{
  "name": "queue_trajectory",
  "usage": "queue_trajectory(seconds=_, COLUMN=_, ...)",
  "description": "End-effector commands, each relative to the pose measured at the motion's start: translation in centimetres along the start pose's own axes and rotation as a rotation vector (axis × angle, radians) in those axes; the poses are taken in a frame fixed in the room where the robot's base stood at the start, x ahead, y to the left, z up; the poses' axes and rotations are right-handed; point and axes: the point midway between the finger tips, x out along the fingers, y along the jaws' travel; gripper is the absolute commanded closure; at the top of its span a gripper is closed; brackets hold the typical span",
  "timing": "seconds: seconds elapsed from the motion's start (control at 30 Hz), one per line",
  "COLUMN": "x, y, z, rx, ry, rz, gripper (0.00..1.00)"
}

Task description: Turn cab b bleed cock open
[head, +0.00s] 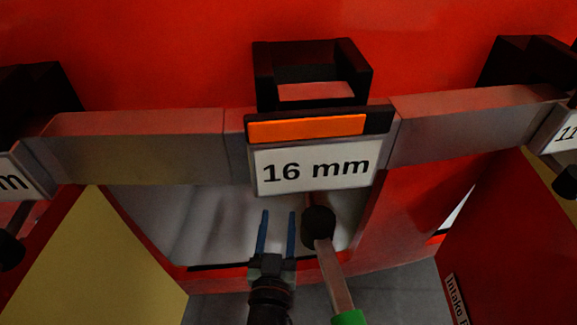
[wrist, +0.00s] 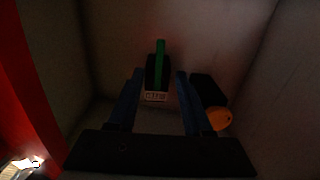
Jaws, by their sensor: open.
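In the wrist view, a small black fitting with an upright green lever (wrist: 160,58) stands at the back of a dim recess. A white label (wrist: 155,97) sits under it, too small to read, so I cannot tell whether it is the cab b bleed cock. My gripper (wrist: 154,72) is open. Its two blue fingers appear on either side of the fitting, with nothing visibly held; whether they touch it is unclear. In the head view, my gripper (head: 277,213) points into a pale opening in the red body, below a "16 mm" sign.
Right of the fingers in the wrist view are a black part (wrist: 208,90) and an orange round part (wrist: 217,119). In the head view, a grey bar (head: 334,278) with black and green ends is close right of my gripper. A grey rail (head: 140,145) crosses above.

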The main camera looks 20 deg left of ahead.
Motion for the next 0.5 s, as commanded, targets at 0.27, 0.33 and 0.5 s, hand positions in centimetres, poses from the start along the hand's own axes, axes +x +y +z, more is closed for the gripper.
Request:
queue_trajectory(seconds=0.27, x=4.4, y=0.2, z=0.4, rx=-0.002, ry=0.005, rz=0.002, gripper=0.50)
queue_trajectory(seconds=0.33, x=5.6, y=0.1, z=0.4, rx=-0.004, ry=0.004, rz=0.000, gripper=0.50)
queue_trajectory(seconds=0.5, x=8.3, y=0.1, z=0.3, rx=-0.004, ry=0.004, rz=-0.001, gripper=0.50)
